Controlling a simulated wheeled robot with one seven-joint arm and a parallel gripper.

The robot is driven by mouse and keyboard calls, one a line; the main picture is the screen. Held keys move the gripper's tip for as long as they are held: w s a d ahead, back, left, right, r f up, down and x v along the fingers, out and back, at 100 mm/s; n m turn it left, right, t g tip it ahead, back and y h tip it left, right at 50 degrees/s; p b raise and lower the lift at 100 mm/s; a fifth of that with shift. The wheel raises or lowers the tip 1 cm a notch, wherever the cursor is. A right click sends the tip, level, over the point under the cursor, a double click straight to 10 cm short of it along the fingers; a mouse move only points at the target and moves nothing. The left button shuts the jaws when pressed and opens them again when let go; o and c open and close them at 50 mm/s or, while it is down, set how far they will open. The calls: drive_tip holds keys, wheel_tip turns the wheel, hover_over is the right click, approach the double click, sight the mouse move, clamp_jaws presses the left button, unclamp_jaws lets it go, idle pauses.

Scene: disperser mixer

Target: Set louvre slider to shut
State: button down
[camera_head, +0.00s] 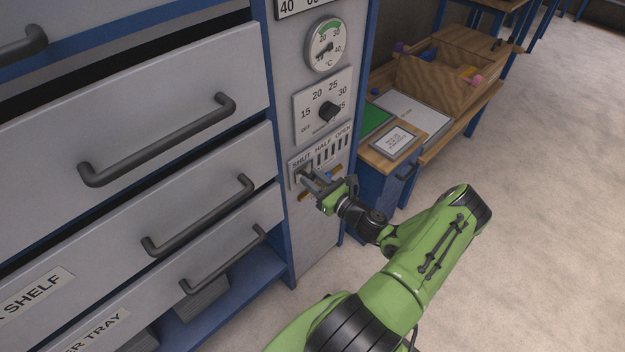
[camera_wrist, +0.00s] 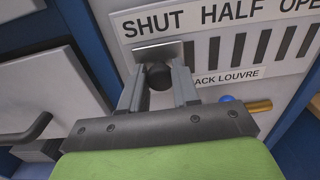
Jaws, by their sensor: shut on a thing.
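The louvre panel (camera_head: 329,151) is on the front of the grey cabinet column, with SHUT, HALF and OPEN printed above a row of dark vertical slots. The panel also shows in the wrist view (camera_wrist: 225,22). The louvre slider has a metal plate (camera_wrist: 158,50) and a round black knob (camera_wrist: 158,76), and stands under the word SHUT, at the left end of the slots. My gripper (camera_head: 308,177) is at this left end, and in the wrist view its fingers (camera_wrist: 158,88) are shut on the knob. In the head view the fingers partly hide the slider.
A dial knob (camera_head: 329,111) and a temperature gauge (camera_head: 326,45) sit above the panel. Drawers with bar handles (camera_head: 160,140) are to the left. A blue button (camera_wrist: 227,99) and a brass pin (camera_wrist: 258,105) lie below the slots. A wooden bench (camera_head: 440,143) stands to the right.

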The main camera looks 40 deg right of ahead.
drive_tip(key=shift+a+f, duration=0.1)
drive_tip(key=shift+a, duration=0.15)
drive_tip(key=c, duration=0.8)
unclamp_jaws()
drive_tip(key=shift+a, duration=0.1)
drive_tip(key=s, duration=0.5)
drive_tip(key=s+p, duration=0.1)
drive_tip(key=s, duration=0.4)
drive_tip(key=s+p, duration=0.1)
drive_tip(key=s, duration=0.4)
drive_tip(key=shift+s+d, duration=0.35)
drive_tip(key=shift+s, duration=0.05)
